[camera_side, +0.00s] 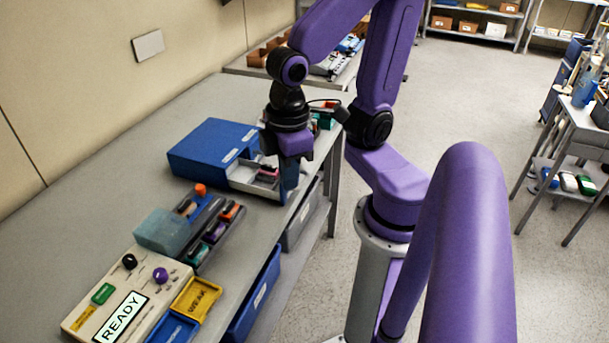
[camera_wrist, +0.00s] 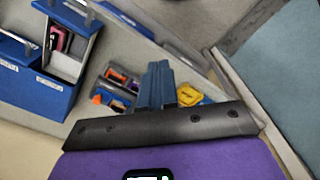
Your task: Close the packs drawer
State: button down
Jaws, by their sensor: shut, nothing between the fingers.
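The blue drawer cabinet (camera_side: 214,146) stands on the bench. Its one open drawer (camera_side: 250,182) is pulled out towards the bench's front edge, with pink and dark packs (camera_side: 267,172) inside. In the wrist view the cabinet (camera_wrist: 38,92) is at left, and the open drawer (camera_wrist: 70,66) extends towards the top, with its blue front (camera_wrist: 68,12) at the far end. My gripper (camera_side: 290,180) is shut and empty, close to the drawer's outer end in the side view. In the wrist view its blue fingers (camera_wrist: 158,78) appear right of the drawer, apart from it. Contact cannot be told from the side.
Blue and grey drawers (camera_side: 258,292) hang under the bench edge.

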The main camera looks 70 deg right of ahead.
jog(key=w+d+m+h, duration=0.1)
jog(key=w+d+m, duration=0.1)
jog(key=w+m, duration=0.65)
jog(key=m+g, duration=0.3)
jog(key=m, duration=2.5)
send_near(308, 174)
jog(key=w+a+r, duration=0.4)
jog(key=a, duration=0.1)
jog(key=s+d+f+m+g+y, duration=0.1)
jog(key=s+d+m, duration=0.2)
jog(key=s+m, duration=0.5)
jog(key=shift+m, duration=0.25)
jog(key=shift+w+d+f, duration=0.1)
jog(key=shift+w+f, duration=0.05)
jog(key=shift+f, duration=2.45)
jog(key=shift+w+d+f, duration=0.1)
jog(key=shift+w+f, duration=0.05)
jog(key=shift+f, duration=2.45)
